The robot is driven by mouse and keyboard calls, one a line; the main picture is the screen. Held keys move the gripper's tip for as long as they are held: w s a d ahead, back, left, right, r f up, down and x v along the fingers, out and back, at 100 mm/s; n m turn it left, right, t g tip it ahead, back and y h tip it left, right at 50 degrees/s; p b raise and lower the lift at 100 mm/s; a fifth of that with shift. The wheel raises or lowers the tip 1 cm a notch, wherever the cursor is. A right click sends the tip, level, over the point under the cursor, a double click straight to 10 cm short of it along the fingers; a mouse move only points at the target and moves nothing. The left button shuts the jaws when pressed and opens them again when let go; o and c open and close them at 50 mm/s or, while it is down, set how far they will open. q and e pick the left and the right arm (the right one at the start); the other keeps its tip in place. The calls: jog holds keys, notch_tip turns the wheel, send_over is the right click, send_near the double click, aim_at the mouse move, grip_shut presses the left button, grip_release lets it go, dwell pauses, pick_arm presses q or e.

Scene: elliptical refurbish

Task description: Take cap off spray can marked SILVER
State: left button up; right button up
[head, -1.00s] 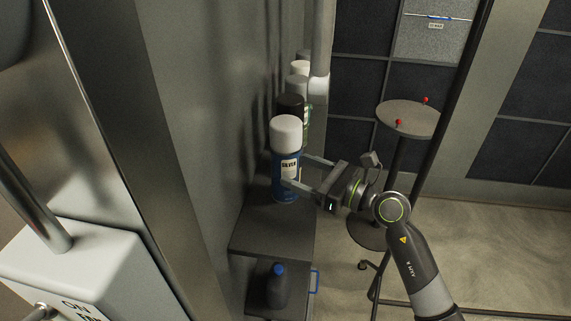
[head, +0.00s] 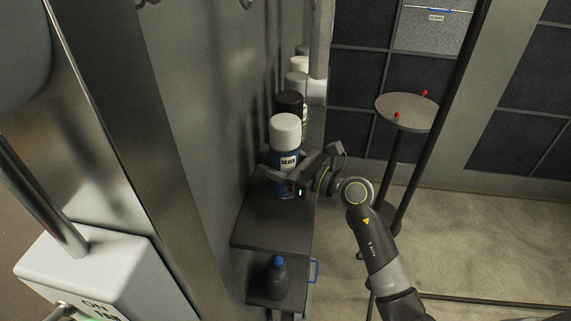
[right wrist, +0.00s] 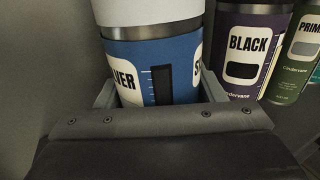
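The SILVER spray can (head: 286,155) stands upright at the near end of the dark shelf (head: 270,225), with a blue label and its white cap (head: 285,128) on. My right gripper (head: 277,167) is around the can's label, below the cap, one finger on each side. In the right wrist view, the blue can (right wrist: 155,75) is between the two fingers (right wrist: 158,88). The fingers are apart and close to its sides; whether they touch it is hard to tell. The cap's top is out of that view. My left gripper is not in view.
Behind it stand a BLACK can (right wrist: 250,50), a PRIMER can (right wrist: 300,60) and others in a row along the wall. A dark bottle with a blue cap (head: 278,277) is on a lower shelf. A round table (head: 408,112) stands at right.

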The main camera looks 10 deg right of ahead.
jog(key=c, duration=0.9)
jog(key=shift+o, duration=0.2)
jog(key=shift+d+r+b, duration=0.15)
jog(key=shift+r+b, duration=0.2)
jog(key=shift+b, duration=0.1)
notch_tip(320, 180, up, 6)
jog(key=shift+r+b, duration=0.1)
jog(key=shift+b, duration=0.35)
jog(key=s+d+b, duration=0.3)
jog(key=d+b, duration=0.1)
jog(key=d, duration=0.5)
jog(key=s+d+b, duration=0.4)
jog(key=d, duration=0.5)
jog(key=shift+s, duration=0.3)
jog(key=shift+d, duration=0.1)
